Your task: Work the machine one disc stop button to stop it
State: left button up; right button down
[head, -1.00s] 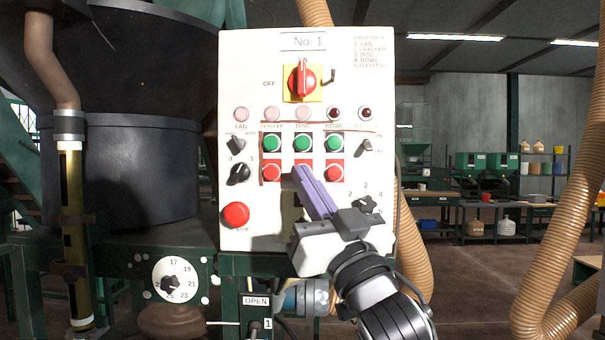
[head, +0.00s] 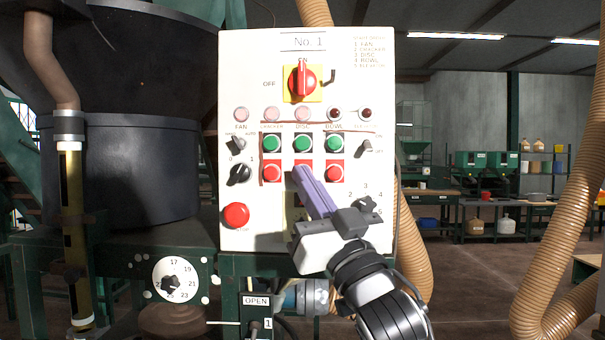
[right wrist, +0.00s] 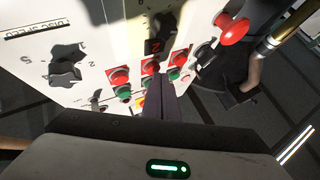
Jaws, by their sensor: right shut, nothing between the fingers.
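The white control panel (head: 360,75) marked No. 1 faces me, with a DISC column in its middle. The red disc stop button (head: 303,162) sits below the green disc button (head: 303,143). It is mostly hidden behind my right gripper (head: 297,171) in the head view. The right gripper is shut and empty, its fingertips at this button; I cannot tell whether they touch it. In the right wrist view the red disc button (right wrist: 150,66) shows just beyond the finger ends (right wrist: 159,76). My left gripper is out of view.
Red cracker (head: 272,173) and bowl (head: 334,173) buttons flank it closely. A large red stop button (head: 236,215) is lower left and a red rotary switch (head: 302,81) above. The disc lamp (head: 303,114) is pale pink; the bowl lamp (head: 334,114) is dark. A hose (head: 413,260) runs right of the panel.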

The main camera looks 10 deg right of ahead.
jog(key=shift+w+d, duration=0.1)
jog(key=shift+w, duration=0.15)
jog(key=shift+s, duration=0.1)
dwell(0.5)
jog(key=shift+s+a, duration=0.25)
jog(key=shift+s, duration=0.55)
jog(key=s, duration=0.2)
jog(key=s+a+p, duration=0.1)
jog(key=s, duration=0.1)
jog(key=shift+s+a, duration=0.2)
jog(key=shift+s, duration=0.15)
dwell(0.3)
